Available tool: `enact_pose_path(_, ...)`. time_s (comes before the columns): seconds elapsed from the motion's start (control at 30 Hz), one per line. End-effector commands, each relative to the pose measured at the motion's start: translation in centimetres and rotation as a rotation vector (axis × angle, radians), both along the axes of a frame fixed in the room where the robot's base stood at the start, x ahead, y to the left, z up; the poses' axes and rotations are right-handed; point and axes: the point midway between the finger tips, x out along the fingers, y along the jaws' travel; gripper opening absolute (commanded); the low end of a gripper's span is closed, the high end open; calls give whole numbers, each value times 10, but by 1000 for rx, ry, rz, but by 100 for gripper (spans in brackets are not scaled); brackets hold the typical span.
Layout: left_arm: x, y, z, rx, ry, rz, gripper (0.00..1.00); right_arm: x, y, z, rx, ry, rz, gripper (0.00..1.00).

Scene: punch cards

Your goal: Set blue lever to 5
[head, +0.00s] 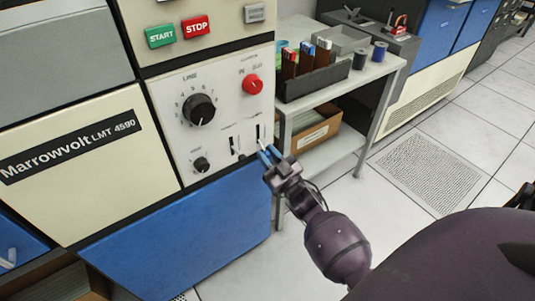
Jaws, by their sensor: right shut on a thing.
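The cream control panel (217,110) of the Marrowvolt machine carries two short vertical slots low on its right side. My right gripper (269,153) is at the lower end of the right-hand slot (257,131), its blue-tipped fingers close to the panel. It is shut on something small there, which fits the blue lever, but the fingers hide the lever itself. The scale marks beside the slots are too small to read. The left-hand slot (232,145) has a small pale lever near its lower end. My left gripper is not in view.
A black LINE knob (199,109), a smaller black knob (201,164) and a red button (252,84) are on the same panel. Green START (160,36) and red STOP (196,27) buttons sit above. A grey shelf cart (388,70) stands close to the right of the panel.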

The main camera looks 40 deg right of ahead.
Motion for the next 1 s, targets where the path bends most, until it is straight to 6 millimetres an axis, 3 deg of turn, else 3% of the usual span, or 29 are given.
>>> enact_pose_path(0.1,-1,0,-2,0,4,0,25,0,1,-3,1,8,0,0)
enact_pose_path(0.13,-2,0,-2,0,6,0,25,0,1,-3,1,8,0,27)
enact_pose_path(0.27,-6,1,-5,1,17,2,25,0,0,-3,1,7,0,47)
enact_pose_path(0.67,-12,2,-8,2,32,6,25,-7,0,-4,1,5,-1,48)
enact_pose_path(1.0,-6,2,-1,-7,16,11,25,-60,-2,-23,3,7,0,48)
